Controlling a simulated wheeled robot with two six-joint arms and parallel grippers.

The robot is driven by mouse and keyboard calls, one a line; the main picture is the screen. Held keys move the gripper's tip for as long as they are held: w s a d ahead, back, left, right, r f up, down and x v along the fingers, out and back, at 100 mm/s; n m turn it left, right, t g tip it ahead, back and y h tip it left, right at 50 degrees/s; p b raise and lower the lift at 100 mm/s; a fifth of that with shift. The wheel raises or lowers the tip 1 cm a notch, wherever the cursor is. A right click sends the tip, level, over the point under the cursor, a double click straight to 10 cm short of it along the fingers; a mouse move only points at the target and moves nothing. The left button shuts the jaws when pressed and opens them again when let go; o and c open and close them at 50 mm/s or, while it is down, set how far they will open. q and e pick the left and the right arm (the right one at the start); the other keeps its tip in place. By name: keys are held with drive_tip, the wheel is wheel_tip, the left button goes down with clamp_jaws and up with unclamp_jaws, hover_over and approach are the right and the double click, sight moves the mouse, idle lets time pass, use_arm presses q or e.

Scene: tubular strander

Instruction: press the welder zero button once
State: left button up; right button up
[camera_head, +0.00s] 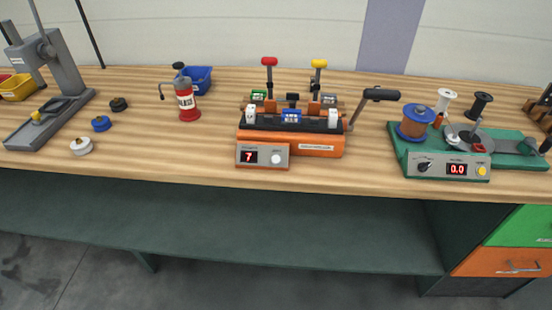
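The orange bench device with a lever, which looks like the welder (318,144), stands on the wooden bench in the middle of the head view. Its grey front panel has a red display (249,156) reading 7. To the right of the display is a round white button (276,158), apparently the zero button; its label is too small to read. The lever (380,95) with a dark grip sticks up at the device's right. Nothing covers the button. Neither of my grippers is in view.
A green machine (412,163) with spools and a 0.0 display stands at the right. A red oil can (187,101), a blue bin (199,77) and a grey press (62,107) are on the left. The bench front before the orange device is clear.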

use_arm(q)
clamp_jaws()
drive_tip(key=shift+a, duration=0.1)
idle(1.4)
